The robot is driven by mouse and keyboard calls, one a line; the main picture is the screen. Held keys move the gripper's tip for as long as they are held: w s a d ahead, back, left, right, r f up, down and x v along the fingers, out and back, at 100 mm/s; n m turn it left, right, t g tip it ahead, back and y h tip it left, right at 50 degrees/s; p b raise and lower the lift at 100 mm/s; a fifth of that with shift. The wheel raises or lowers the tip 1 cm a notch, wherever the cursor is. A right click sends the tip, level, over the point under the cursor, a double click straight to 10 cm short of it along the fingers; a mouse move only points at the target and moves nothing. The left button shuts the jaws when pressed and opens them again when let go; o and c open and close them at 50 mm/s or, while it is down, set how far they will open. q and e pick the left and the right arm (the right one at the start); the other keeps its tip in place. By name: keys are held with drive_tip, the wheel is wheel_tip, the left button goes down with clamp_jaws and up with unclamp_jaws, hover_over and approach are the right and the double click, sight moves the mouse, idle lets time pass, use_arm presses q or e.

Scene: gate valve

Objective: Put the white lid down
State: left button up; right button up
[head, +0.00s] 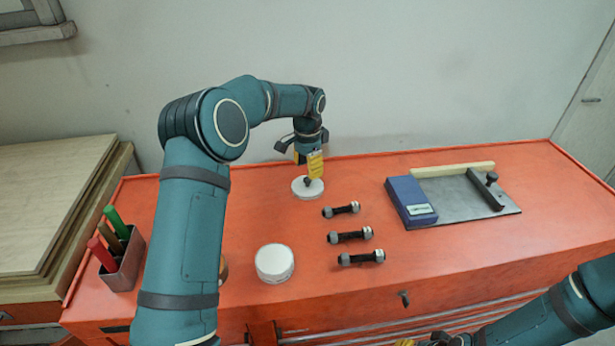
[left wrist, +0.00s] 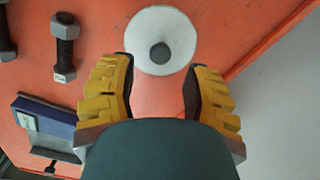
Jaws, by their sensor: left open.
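The white lid (head: 299,190), a round disc with a dark knob, lies flat on the orange bench top near its back edge. It also shows in the left wrist view (left wrist: 142,30), at top centre, just beyond the fingertips. My left gripper (head: 309,166) points down over the lid, its yellow fingers spread on either side of the knob in the head view. The fingers are apart and empty in the left wrist view (left wrist: 157,88). Only a bit of my right gripper (head: 408,343) shows at the bottom edge; its jaws are cut off.
A white round container (head: 274,262) stands nearer the front. Several dark bolts (head: 350,236) lie right of it. A blue box (head: 410,201) and a grey plate (head: 455,205) lie farther right. A holder (head: 123,264) with coloured handles stands at left.

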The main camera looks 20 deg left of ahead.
sight(307, 179)
use_arm(q)
wheel_tip(307, 179, up, 7)
idle(0.3)
idle(0.5)
